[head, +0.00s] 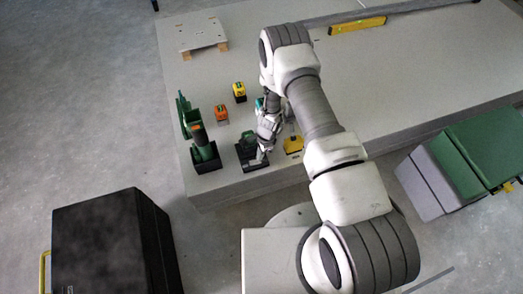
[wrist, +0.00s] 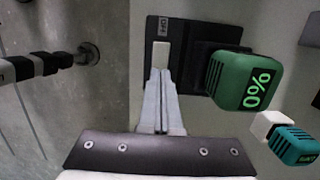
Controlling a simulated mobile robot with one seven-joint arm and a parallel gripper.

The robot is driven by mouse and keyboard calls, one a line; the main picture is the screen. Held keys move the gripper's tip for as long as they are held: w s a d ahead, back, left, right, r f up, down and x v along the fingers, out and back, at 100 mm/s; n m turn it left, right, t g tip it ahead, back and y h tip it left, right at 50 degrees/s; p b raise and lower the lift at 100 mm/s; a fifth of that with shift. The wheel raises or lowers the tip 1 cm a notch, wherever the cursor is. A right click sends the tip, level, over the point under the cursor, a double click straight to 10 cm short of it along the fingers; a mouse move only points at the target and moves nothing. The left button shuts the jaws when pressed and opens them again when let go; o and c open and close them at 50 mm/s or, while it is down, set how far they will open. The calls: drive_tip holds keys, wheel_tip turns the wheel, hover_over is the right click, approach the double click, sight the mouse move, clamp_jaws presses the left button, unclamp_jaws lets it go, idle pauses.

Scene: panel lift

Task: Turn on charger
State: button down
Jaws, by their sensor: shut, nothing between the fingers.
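The charger is a flat black unit (wrist: 198,33) near the top middle of the wrist view, and it shows at the front of the grey platform in the head view (head: 245,160). A label reading OFF is on its left part, with a pale switch piece (wrist: 161,54) below it. A green battery (wrist: 232,82) with a 0% display sits at the charger's right side. My gripper (wrist: 159,78) is shut and empty, its fingertips just below the pale piece; I cannot tell if they touch. In the head view my gripper (head: 262,146) is over the charger and partly hides it.
A green and black drill (head: 204,150) stands left of the charger. Orange (head: 221,115) and yellow (head: 239,92) blocks lie behind, and a yellow and black item (head: 293,145) to the right. A teal and white item (wrist: 287,138) is right of my fingers.

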drive_tip(key=shift+a+f, duration=0.1)
drive_tip(key=shift+f, duration=0.35)
drive_tip(key=shift+f+b, duration=0.35)
drive_tip(key=shift+b, duration=0.2)
drive_tip(key=shift+s+r, duration=0.1)
drive_tip(key=shift+s+a+r, duration=0.25)
drive_tip(key=shift+a+r, duration=0.15)
drive_tip(key=shift+a, duration=0.3)
wheel_tip(320, 180, up, 14)
drive_tip(key=d+p, duration=0.2)
drive_tip(key=p, duration=0.3)
drive_tip(key=shift+w, duration=0.35)
